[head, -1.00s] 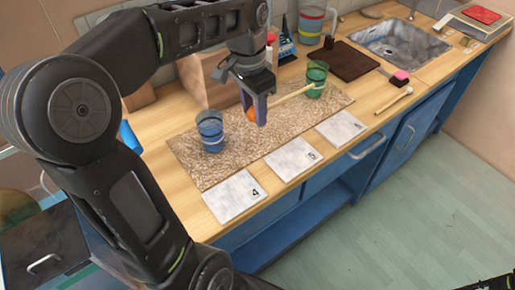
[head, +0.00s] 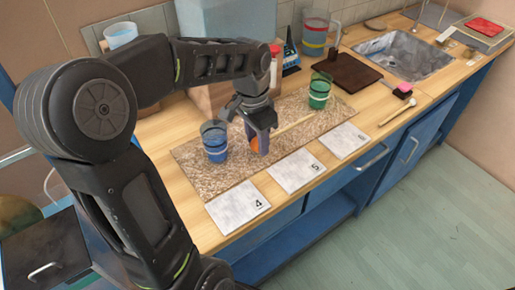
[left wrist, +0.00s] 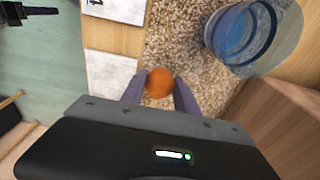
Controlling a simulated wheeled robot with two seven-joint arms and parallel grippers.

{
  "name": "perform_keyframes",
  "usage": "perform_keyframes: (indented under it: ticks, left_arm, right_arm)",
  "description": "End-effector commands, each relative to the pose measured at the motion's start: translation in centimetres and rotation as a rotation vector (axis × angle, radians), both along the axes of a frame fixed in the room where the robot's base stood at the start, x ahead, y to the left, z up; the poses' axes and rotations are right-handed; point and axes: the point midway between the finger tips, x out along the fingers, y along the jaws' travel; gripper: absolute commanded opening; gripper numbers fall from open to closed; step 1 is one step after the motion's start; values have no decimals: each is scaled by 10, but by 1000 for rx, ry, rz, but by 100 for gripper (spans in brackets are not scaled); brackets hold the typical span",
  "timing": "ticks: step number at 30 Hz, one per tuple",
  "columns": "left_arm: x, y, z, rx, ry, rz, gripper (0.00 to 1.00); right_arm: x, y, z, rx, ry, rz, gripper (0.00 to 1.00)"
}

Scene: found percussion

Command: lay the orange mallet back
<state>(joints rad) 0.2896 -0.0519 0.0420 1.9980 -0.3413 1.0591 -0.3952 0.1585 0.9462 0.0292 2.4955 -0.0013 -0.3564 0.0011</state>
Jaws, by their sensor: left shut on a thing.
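The orange mallet's round head (head: 253,144) is between the fingers of my left gripper (head: 258,146), which is shut on it. It also shows as an orange ball in the left wrist view (left wrist: 159,83), with a finger on each side.
A blue glass (head: 214,142) stands close left of my left gripper. Numbered cards, such as card 4 (head: 238,208) and card 5 (head: 296,172), lie along the mat's front edge.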

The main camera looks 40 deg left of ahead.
Motion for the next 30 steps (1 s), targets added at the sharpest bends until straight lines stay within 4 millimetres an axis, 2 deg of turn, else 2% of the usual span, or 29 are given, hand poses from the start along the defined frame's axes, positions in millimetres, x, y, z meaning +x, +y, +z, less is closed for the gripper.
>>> perform_keyframes:
  ticks: [7, 19, 20, 27, 30]
  left_arm:
    - [-1, 0, -31, -1, 2, 0, 0]
    - [0, 0, -37, -1, 1, 0, 0]
    - [-1, 0, -37, -1, 1, 0, 37]
    - [0, 0, -36, -1, 1, 0, 57]
    - [0, 0, -36, -1, 1, 0, 58]
  right_arm:
    - [0, 0, 1, 0, 0, 0, 58]
    - [0, 0, -3, 0, 0, 0, 58]
    - [0, 0, -3, 0, 0, 0, 58]
    - [0, 0, -2, 0, 0, 0, 58]
    - [0, 0, -2, 0, 0, 0, 58]
